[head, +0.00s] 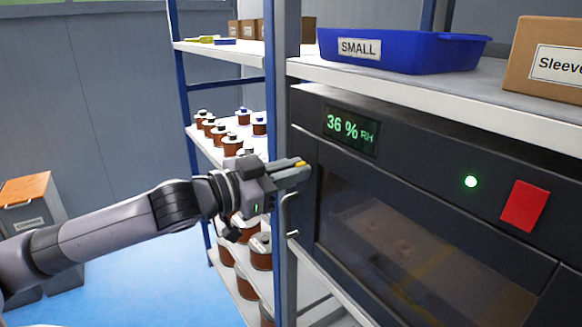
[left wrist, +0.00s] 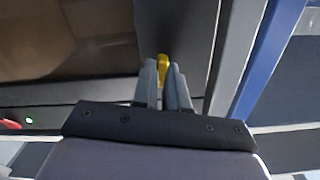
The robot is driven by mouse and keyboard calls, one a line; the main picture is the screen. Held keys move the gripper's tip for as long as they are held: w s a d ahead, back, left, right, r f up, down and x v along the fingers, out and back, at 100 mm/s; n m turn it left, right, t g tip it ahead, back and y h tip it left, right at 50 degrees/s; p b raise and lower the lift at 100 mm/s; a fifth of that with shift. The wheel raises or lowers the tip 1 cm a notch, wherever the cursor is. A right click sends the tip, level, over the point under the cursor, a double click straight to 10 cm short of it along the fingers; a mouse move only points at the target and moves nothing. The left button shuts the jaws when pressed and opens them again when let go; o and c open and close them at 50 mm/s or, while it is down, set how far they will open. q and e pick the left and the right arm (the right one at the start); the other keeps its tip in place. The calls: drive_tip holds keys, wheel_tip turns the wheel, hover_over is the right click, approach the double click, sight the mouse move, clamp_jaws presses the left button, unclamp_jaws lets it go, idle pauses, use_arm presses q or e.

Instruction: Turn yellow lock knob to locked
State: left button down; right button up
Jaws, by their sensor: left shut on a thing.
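The yellow lock knob (head: 300,163) sits at the left edge of the dark cabinet's front, just below and left of the humidity display. It also shows in the left wrist view (left wrist: 163,66) between the two fingertips. My left gripper (head: 298,172) is shut on the knob, and its fingers (left wrist: 164,80) hide part of it. The dark cabinet (head: 402,148) has a closed glass door with a metal handle (head: 290,214) below my gripper. I cannot tell the knob's exact angle. My right gripper is in neither view.
A blue bin (head: 400,50) labelled SMALL and a cardboard box (head: 545,60) stand on the shelf above the cabinet. A blue-and-grey rack post (head: 281,90) is close beside my left gripper. Several copper coils (head: 232,144) stand on shelves behind it. A red square (head: 525,205) is on the cabinet's front.

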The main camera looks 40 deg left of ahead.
use_arm(q)
drive_tip(key=shift+d+f+m+p, duration=0.1)
drive_tip(key=shift+m+p, duration=0.55)
drive_tip(key=shift+m, duration=3.05)
drive_tip(key=shift+f+m+p, duration=0.1)
drive_tip(key=shift+m+p, duration=0.55)
drive_tip(key=shift+m, duration=3.05)
drive_tip(key=c, duration=1.2)
unclamp_jaws()
drive_tip(key=shift+o, duration=0.2)
drive_tip(key=shift+s, duration=0.1)
